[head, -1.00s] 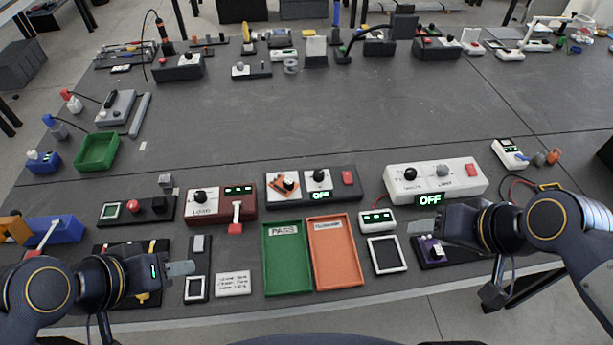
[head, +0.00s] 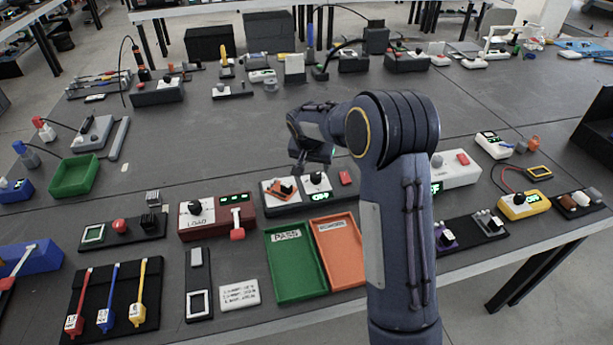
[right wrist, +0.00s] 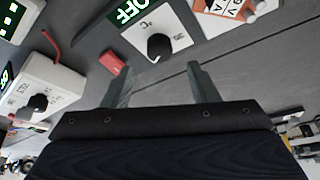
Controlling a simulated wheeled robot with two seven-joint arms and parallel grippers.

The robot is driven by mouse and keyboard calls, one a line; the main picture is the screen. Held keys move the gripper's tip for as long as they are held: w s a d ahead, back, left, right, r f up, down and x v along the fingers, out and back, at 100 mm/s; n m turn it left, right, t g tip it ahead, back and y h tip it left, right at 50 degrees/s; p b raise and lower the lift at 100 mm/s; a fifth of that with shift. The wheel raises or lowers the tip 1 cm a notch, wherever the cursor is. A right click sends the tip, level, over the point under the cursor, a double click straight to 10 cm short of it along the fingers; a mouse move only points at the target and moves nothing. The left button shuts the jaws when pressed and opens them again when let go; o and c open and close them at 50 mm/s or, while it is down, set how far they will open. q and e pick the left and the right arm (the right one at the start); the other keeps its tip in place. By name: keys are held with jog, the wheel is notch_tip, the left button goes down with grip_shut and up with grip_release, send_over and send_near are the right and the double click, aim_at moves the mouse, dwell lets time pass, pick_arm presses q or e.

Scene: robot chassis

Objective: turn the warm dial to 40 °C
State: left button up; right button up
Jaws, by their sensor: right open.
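The warm dial (head: 316,178) is a black knob on a white plate, with a green display (head: 320,196) reading OFF in front of it. In the right wrist view the dial (right wrist: 159,47) has a °C mark beside it and the green OFF display (right wrist: 130,10) at the upper left. My right gripper (head: 306,164) hangs just behind and above the dial's panel. In the right wrist view its two fingers (right wrist: 162,82) are apart and empty, with the dial beyond their tips, not between them. My left gripper is out of view.
A red button (head: 345,178) is right of the dial, and a plate with an orange mark (head: 279,196) is left of it. A green tray (head: 293,268) and an orange tray (head: 340,252) lie in front. My right arm hides part of the white panel (head: 458,175). The table's middle is clear.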

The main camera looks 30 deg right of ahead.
aim_at(316, 175)
jog(key=x, duration=0.6)
jog(key=c, duration=1)
